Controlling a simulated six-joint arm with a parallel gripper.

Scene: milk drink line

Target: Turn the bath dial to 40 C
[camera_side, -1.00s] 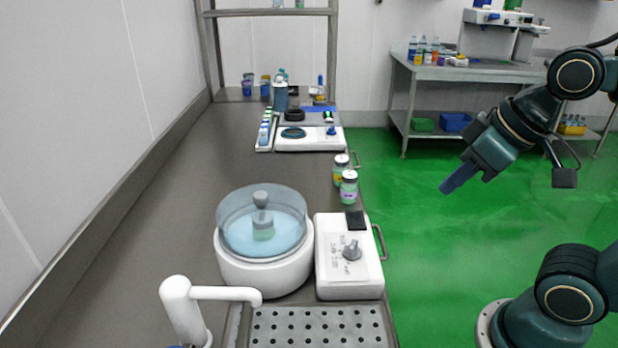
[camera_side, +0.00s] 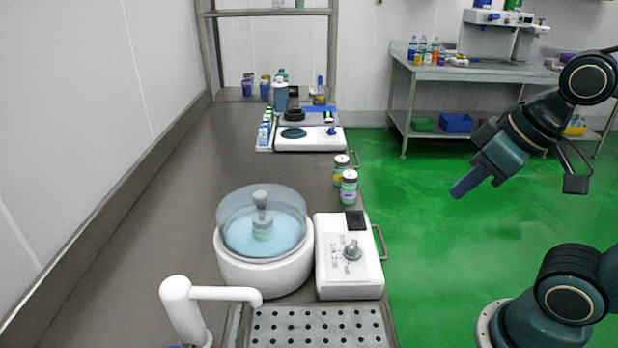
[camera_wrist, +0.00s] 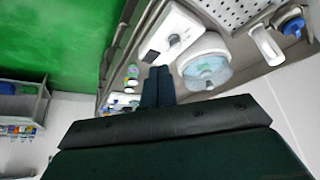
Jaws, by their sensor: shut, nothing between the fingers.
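The bath dial (camera_side: 352,251) is a grey knob on the white control box (camera_side: 349,284), which stands on the counter beside the water bath (camera_side: 262,262). Small printed marks lie to the left of the dial, too small to read. The round white bath holds blue water under a clear wall, with a grey-knobbed piece in it. My gripper (camera_side: 460,190) is shut and empty, over the green floor to the right of the counter, well apart from the dial. In the wrist view my shut fingers (camera_wrist: 158,84) point toward the counter; the bath (camera_wrist: 204,66) and control box (camera_wrist: 166,38) show beyond them.
Two jars (camera_side: 348,186) stand near the counter's right edge behind the control box. A white tap (camera_side: 215,294) and a perforated drain tray (camera_side: 318,332) are in front. A handle (camera_side: 380,242) sits right of the box. A hotplate (camera_side: 310,138) stands farther back.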

